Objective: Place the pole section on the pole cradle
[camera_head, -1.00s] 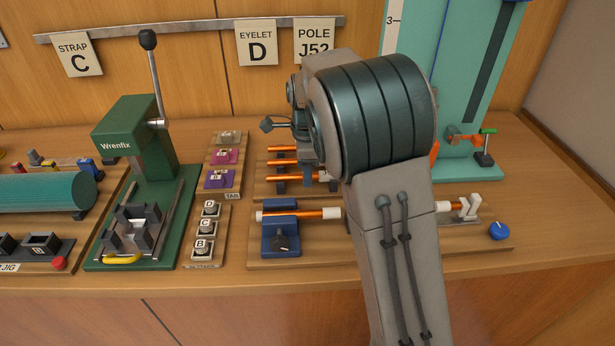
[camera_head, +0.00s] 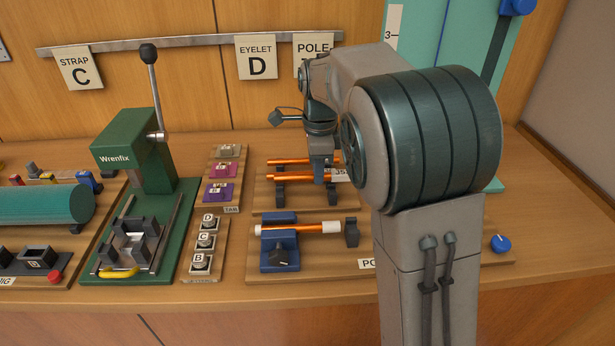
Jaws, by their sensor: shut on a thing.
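My gripper (camera_head: 321,172) points down over the back rack and is shut on an orange pole section (camera_head: 293,178), which lies level, left to right. Its right end is partly hidden by my arm. Another orange pole (camera_head: 287,161) lies behind it on the rack (camera_head: 262,201). In front, a wooden board (camera_head: 320,265) carries a blue clamp (camera_head: 279,245) and a dark upright rest (camera_head: 351,233). An orange pole with white ends (camera_head: 310,228) runs through the clamp toward the rest. My arm hides the board's right part and most of its label, which starts "PO". I cannot tell which fixture is the cradle.
A green Wrenfix press (camera_head: 135,165) with an upright lever stands left. Between it and the rack are a coloured tab board (camera_head: 222,178) and an eyelet board (camera_head: 205,245). A blue knob (camera_head: 501,244) is at right. The bench front edge (camera_head: 220,300) is clear.

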